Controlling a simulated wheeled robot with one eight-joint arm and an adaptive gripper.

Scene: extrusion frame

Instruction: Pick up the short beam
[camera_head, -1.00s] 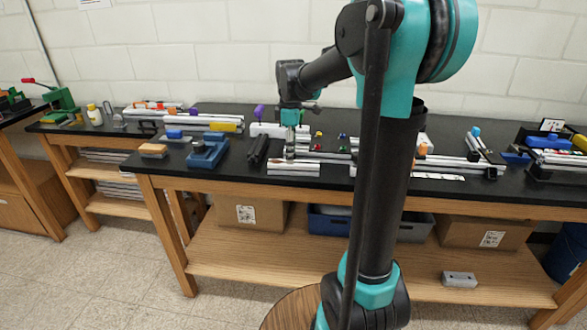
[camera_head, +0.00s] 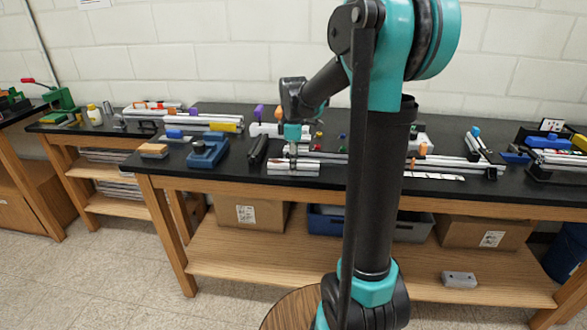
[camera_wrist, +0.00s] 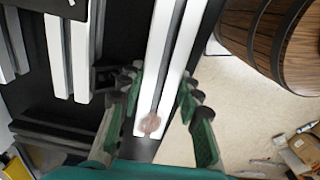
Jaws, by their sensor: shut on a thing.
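The short beam is a pale, grooved bar near the front edge of the black bench; it shows in the head view (camera_head: 294,168) beneath my gripper (camera_head: 293,153). In the wrist view the beam (camera_wrist: 166,62) runs lengthwise between the two green fingers of my gripper (camera_wrist: 158,98). A round brownish spot shows near the beam's lower end. Contact at the pads is partly hidden, and I cannot tell whether the beam is clear of the bench.
Other pale bars (camera_wrist: 68,55) lie to the left in the wrist view. A dark block (camera_head: 258,150) and a blue fixture (camera_head: 207,151) stand left of my gripper. More rails (camera_head: 440,162) lie on the right. Bare bench top (camera_head: 520,202) shows along the front right.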

